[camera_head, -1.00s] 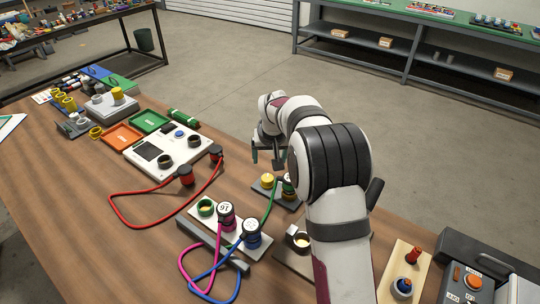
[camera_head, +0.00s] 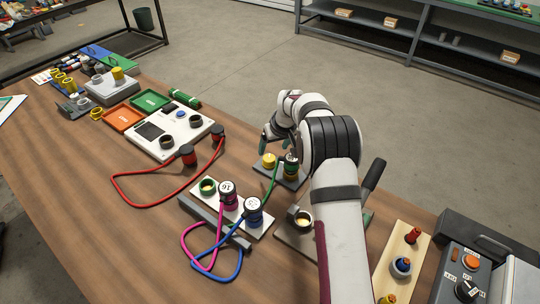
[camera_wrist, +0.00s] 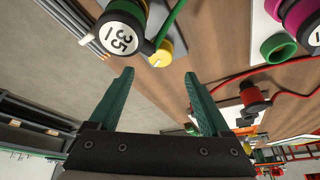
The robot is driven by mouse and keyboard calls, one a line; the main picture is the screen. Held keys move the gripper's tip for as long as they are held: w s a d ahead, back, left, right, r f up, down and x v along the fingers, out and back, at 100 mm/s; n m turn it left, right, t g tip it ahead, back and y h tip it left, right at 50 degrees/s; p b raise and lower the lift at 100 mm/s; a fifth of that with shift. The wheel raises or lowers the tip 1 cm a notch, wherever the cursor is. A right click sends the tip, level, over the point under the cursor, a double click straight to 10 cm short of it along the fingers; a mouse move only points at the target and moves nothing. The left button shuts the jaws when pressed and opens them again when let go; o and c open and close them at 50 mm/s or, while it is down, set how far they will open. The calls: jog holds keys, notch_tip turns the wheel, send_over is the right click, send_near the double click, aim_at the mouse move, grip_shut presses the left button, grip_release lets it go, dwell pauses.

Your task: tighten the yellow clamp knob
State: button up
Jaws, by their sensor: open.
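The yellow clamp knob (camera_head: 268,160) stands on a small dark plate (camera_head: 292,182) near the table's far edge. In the wrist view the yellow knob (camera_wrist: 163,53) lies just beyond the fingertips, roughly between them in the picture. A green-banded plug (camera_wrist: 123,30) marked 35, with a green cable, sits right beside it; this plug (camera_head: 291,164) also shows in the head view. My gripper (camera_wrist: 160,76) is open, with nothing between its teal fingers. In the head view my gripper (camera_head: 270,143) is close behind the knob, partly hidden by my arm. I see no contact.
A white strip (camera_head: 245,217) with a green ring and pink and blue plugs stands nearer. A red cable (camera_head: 140,204) runs from a white box (camera_head: 178,145) on the left. A wooden board and dark control box (camera_head: 465,270) are at right. Bare tabletop lies at left.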

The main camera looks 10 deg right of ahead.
aim_at(269, 158)
jog(key=x, duration=0.7)
jog(key=shift+f, duration=0.2)
